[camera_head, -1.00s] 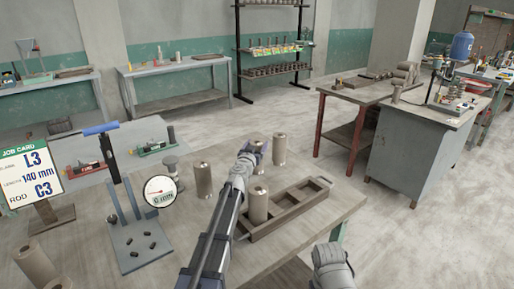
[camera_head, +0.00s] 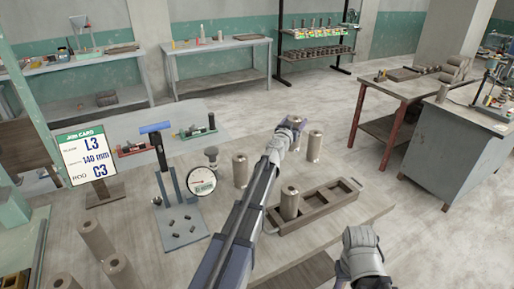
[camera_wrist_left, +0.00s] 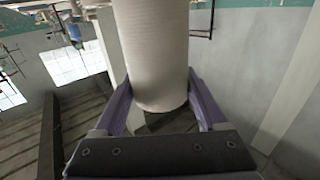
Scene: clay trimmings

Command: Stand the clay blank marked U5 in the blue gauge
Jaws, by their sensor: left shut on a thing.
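My left gripper (camera_head: 292,123) is raised above the far side of the table, beyond the tray. In the left wrist view its purple fingers (camera_wrist_left: 165,108) are shut on a pale clay blank (camera_wrist_left: 155,50), which stands up between them. I cannot read any mark on it. The blue gauge (camera_head: 181,228) stands left of the gripper, with a blue handle, two posts and a round dial (camera_head: 201,182). No clay blank stands on its base plate.
A wooden tray (camera_head: 336,202) holds one blank (camera_head: 289,203) at its left end. Other blanks stand behind it (camera_head: 315,146) and near the gauge (camera_head: 240,170). A job card (camera_head: 86,157) reads L3, 140 mm, C3. More blanks (camera_head: 95,240) stand at the front left.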

